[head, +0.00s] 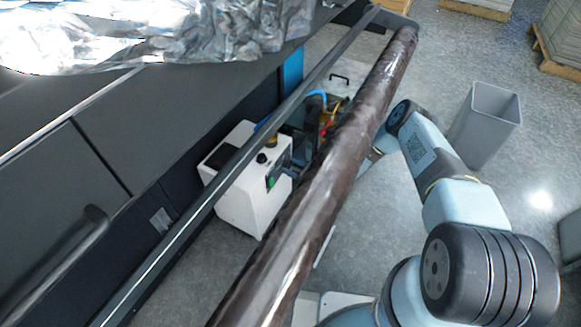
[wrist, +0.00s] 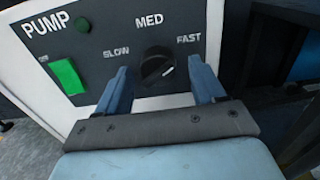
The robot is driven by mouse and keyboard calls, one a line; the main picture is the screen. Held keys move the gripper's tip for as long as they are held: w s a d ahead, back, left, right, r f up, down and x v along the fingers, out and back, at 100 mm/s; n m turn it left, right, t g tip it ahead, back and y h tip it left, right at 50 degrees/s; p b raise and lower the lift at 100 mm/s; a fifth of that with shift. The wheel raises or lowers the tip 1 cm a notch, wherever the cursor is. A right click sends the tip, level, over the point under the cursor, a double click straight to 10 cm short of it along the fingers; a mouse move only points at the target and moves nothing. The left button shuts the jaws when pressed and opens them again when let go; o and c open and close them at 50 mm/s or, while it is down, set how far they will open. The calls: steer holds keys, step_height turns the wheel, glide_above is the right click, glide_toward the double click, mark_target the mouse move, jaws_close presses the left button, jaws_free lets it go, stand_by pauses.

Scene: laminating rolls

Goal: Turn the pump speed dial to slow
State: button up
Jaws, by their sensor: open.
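The pump speed dial (wrist: 157,70) is a black round knob on a grey panel, in the wrist view. SLOW is printed at its upper left, MED above and FAST at its upper right. A white mark on the knob lies on its right side, the FAST side. My gripper (wrist: 159,64) is open, with one blue finger on each side of the dial and visible gaps between. I cannot tell how far the fingertips are from the panel. In the head view the white pump box (head: 243,212) stands on the floor; my gripper is hidden behind the brown roll.
The long brown roll (head: 335,165) and a dark rail (head: 225,185) cross above the pump box. A grey bin (head: 485,125) stands at the right.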

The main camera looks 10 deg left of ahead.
steer(key=shift+a, duration=0.2)
steer(key=shift+w, duration=0.15)
steer(key=c, duration=1)
